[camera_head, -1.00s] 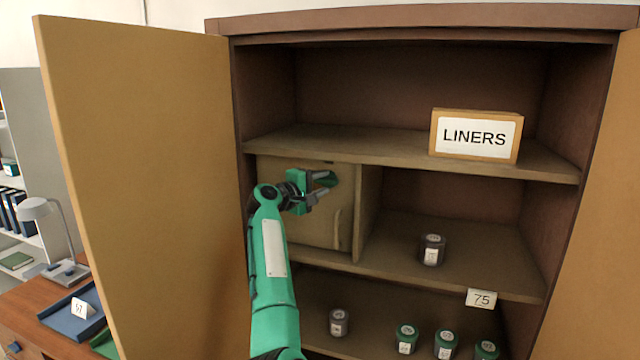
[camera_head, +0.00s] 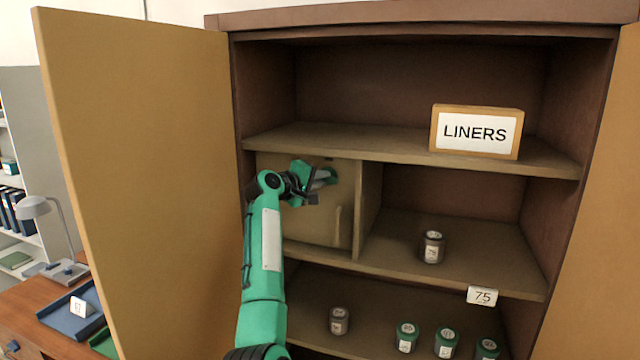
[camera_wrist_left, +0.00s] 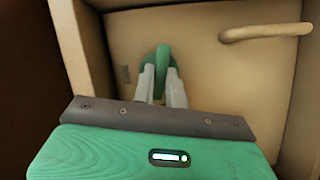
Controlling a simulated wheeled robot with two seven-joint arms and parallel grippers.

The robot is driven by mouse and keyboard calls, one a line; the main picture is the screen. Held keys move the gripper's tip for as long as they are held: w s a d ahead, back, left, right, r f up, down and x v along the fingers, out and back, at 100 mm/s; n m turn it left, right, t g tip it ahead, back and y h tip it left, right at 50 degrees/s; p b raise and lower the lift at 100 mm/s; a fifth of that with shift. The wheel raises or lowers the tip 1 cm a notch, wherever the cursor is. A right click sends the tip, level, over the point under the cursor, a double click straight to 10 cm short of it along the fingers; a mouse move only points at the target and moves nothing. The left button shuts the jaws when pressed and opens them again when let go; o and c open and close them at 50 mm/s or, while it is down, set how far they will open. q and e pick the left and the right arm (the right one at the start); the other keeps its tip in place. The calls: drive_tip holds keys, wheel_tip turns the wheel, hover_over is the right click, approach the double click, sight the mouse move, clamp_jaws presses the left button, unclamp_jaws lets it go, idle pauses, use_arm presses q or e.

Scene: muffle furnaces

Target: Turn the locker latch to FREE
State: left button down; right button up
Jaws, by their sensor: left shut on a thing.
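The locker (camera_head: 317,225) is a small beige door in the left middle compartment of the open cabinet, and it is shut. Its green latch (camera_wrist_left: 162,60) has a round base and a raised grip bar. My left gripper (camera_wrist_left: 161,80) is shut on this bar, one grey finger on each side. In the head view my left gripper (camera_head: 322,185) is at the upper part of the door and partly hides the latch. My right gripper is not in view.
A vertical handle (camera_head: 338,226) is on the locker door. A "LINERS" box (camera_head: 475,134) stands on the shelf above. A dark jar (camera_head: 432,247) stands right of the locker, and several jars stand below. The open left cabinet door (camera_head: 140,180) is beside my arm.

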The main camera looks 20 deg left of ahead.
use_arm(q)
drive_tip(key=shift+d+r+m+g+y+p, duration=0.15)
drive_tip(key=shift+m+g+y+p, duration=0.15)
drive_tip(key=shift+m+y, duration=1.1)
drive_tip(key=shift+d+m+g+y+p, duration=0.1)
drive_tip(key=shift+m+g+y+p, duration=0.35)
drive_tip(key=shift+m, duration=1.6)
drive_tip(key=shift+d+r+m+g+y+p, duration=0.15)
drive_tip(key=shift+m+g+y, duration=0.1)
drive_tip(key=shift+m+y, duration=1.2)
drive_tip(key=shift+m, duration=0.5)
drive_tip(key=c, duration=1.4)
unclamp_jaws()
drive_tip(key=shift+c, duration=0.2)
